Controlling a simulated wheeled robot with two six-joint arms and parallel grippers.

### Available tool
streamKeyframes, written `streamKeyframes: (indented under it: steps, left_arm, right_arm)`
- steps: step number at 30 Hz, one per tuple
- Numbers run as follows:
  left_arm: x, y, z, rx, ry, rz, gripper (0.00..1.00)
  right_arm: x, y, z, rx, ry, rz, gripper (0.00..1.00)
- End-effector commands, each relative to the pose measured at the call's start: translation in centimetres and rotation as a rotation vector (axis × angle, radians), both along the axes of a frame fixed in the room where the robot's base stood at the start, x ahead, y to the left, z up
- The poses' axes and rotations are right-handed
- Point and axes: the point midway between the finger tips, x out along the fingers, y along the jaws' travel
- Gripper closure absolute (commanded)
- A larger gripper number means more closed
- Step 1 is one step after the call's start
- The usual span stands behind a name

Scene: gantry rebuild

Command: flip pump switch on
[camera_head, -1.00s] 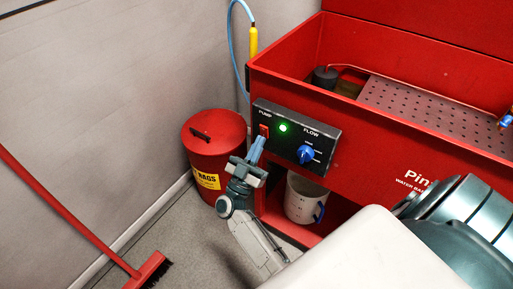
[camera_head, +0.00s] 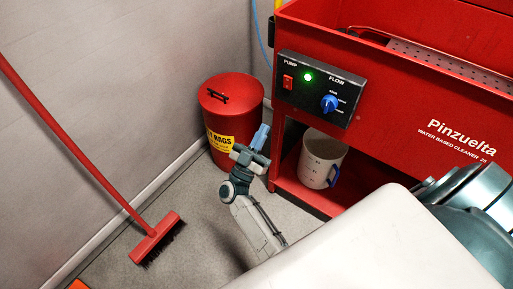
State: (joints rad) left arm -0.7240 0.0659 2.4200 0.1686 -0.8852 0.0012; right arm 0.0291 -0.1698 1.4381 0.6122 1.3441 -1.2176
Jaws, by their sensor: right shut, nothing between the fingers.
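The pump switch (camera_head: 288,82) is a small red rocker on the black control panel (camera_head: 318,88) at the front of the red parts washer. It sits under the word PUMP. A green light (camera_head: 308,76) beside it is lit. A blue flow knob (camera_head: 329,103) is at the panel's right. My right gripper (camera_head: 261,136) is shut and empty, its blue fingertips pointing up. It is below and left of the switch, apart from the panel, in front of the gap by the red bin. My left gripper is not in view.
A red rag bin (camera_head: 228,100) stands left of the washer (camera_head: 400,125). A white jug (camera_head: 321,158) with a blue handle stands on the washer's lower shelf. A red broom (camera_head: 157,238) leans along the left wall.

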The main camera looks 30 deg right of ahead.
Motion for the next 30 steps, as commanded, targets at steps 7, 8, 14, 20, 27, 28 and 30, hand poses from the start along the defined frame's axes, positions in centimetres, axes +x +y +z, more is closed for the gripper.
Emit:
streamKeyframes:
  steps: [7,8,14,20,27,28,30]
  left_arm:
    - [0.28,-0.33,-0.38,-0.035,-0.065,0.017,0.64]
    - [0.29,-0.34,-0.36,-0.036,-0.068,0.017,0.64]
    - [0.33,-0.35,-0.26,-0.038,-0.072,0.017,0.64]
    - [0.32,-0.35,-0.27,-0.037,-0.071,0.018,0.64]
    - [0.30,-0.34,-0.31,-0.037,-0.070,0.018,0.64]
    - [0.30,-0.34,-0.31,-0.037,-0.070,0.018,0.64]
    - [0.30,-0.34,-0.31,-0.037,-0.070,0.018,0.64]
  right_arm:
    - [0.04,0.17,-1.21,-0.001,0.000,0.004,1.00]
    - [0.04,0.17,-1.22,-0.001,0.000,0.005,1.00]
    - [0.03,0.18,-1.21,-0.001,0.000,0.005,1.00]
    - [0.03,0.17,-1.20,-0.001,0.000,0.005,1.00]
    - [-0.02,0.10,-1.22,-0.004,0.008,0.036,1.00]
    - [0.00,0.08,-1.24,-0.006,0.015,0.058,1.00]
    - [0.01,0.03,-1.26,-0.008,0.038,0.138,1.00]
